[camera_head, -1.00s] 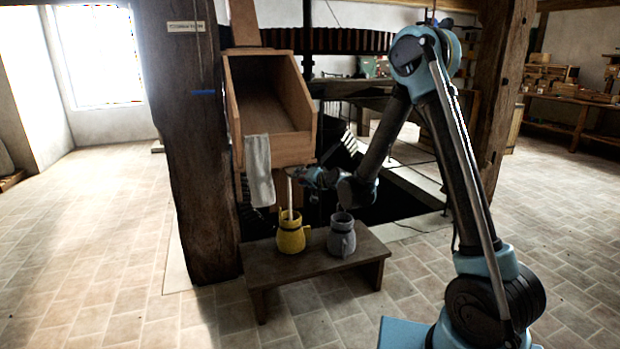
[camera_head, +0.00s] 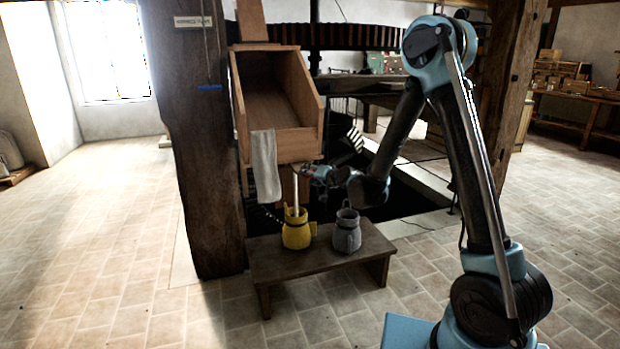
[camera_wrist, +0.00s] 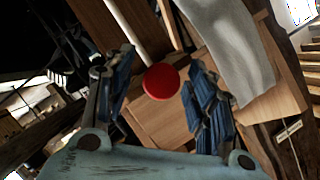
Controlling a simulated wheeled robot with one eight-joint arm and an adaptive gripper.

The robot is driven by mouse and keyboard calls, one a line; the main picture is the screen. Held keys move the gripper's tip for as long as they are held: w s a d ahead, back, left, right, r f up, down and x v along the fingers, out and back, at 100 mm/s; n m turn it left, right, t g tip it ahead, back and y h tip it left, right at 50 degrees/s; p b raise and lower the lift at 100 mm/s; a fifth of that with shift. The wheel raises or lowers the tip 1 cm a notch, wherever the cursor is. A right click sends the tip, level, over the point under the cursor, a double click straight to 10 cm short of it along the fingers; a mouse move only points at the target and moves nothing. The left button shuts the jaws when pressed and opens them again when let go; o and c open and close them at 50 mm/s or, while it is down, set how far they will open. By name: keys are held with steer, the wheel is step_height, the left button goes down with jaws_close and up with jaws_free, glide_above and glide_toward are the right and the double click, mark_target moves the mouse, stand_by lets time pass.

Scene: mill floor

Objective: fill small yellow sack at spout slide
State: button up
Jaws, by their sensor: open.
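The small yellow sack (camera_head: 296,235) stands upright on a low wooden bench (camera_head: 318,262), below the wooden bin (camera_head: 275,105) with its sloping trough. A pale vertical strip (camera_head: 295,190) runs down from under the bin into the sack's mouth; it looks like a stream of flour. My gripper (camera_head: 312,172) is beside the strip, under the bin's front. In the wrist view, my gripper (camera_wrist: 160,92) is open, with blue fingers on either side of a round red knob (camera_wrist: 161,82). I cannot tell whether a finger touches it. The sack is not seen in the wrist view.
A grey sack (camera_head: 346,232) stands right of the yellow one on the bench. A grey cloth (camera_head: 264,165) hangs over the bin's front, also in the wrist view (camera_wrist: 232,45). A thick wooden post (camera_head: 200,150) stands at left. The tiled floor in front is clear.

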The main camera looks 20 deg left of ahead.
steer(key=v, duration=1.1)
steer(key=shift+d, duration=0.1)
steer(key=s+d+r+g+h, duration=0.1)
steer(key=s+d+h, duration=0.2)
steer(key=d, duration=0.9)
steer(key=s+d+r+g+h, duration=0.1)
steer(key=s+d+h, duration=0.25)
steer(key=d, duration=0.95)
steer(key=s+d+f+g+h, duration=0.2)
steer(key=s+d+f, duration=0.1)
steer(key=s+d, duration=0.8)
steer(key=s+d+f+m+g+h, duration=0.1)
steer(key=s+d+f+g+h, duration=0.1)
steer(key=s+d, duration=0.9)
steer(key=shift+s+f+h, duration=0.3)
steer(key=shift+f+h, duration=0.45)
steer(key=shift+f, duration=0.05)
